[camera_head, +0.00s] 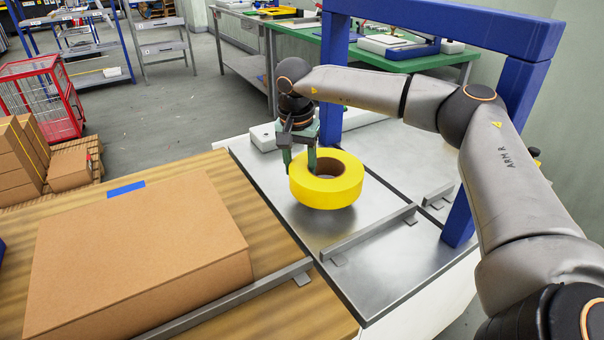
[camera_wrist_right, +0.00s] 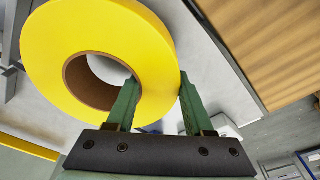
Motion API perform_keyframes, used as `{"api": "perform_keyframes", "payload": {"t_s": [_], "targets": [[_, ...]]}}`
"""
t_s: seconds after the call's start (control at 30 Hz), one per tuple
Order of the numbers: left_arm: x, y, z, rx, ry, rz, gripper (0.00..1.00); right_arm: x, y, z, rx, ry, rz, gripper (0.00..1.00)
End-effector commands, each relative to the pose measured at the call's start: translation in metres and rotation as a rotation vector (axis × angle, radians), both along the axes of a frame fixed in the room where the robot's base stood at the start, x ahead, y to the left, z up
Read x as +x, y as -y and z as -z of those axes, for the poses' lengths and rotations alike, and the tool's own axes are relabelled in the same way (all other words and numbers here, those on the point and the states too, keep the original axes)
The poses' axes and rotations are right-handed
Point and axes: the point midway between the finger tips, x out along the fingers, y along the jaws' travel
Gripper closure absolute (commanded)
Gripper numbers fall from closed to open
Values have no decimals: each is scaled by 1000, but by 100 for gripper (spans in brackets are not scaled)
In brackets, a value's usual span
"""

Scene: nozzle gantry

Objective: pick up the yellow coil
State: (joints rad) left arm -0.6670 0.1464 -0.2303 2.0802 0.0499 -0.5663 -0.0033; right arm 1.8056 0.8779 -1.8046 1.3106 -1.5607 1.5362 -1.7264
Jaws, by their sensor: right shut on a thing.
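The yellow coil (camera_head: 328,196) is a thick ring with a brown core, over the metal plate (camera_head: 375,285) under the blue gantry. It also fills the upper left of the right wrist view (camera_wrist_right: 150,50). My right gripper (camera_head: 300,162) comes down at the coil's left side and is shut on its ring wall. In the right wrist view, one green finger is inside the hole and the other is against the outer side, with the wall between the fingertips (camera_wrist_right: 158,84). I cannot tell whether the coil touches the plate. My left gripper is not in view.
A large cardboard box (camera_head: 135,255) lies on the wooden surface at the left. The blue gantry frame (camera_head: 450,25) stands behind and to the right of the coil. Low metal rails (camera_head: 370,232) run across the plate. A green table (camera_head: 385,60) stands further back.

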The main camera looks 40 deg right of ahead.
Motion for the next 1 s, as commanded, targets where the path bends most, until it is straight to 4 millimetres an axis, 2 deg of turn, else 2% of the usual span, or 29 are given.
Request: {"api": "perform_keyframes", "payload": {"t_s": [0.03,0.23,0.6,0.8,1.0], "targets": [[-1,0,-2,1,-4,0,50,-5,-6,-13,0,5,-4,100],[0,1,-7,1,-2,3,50,-28,-30,-53,0,7,-5,100],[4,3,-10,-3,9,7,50,-72,-77,-78,0,3,-3,100],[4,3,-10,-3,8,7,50,-84,-91,-86,-2,3,-2,100],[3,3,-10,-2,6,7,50,-88,-95,-89,-1,3,0,100]]}}
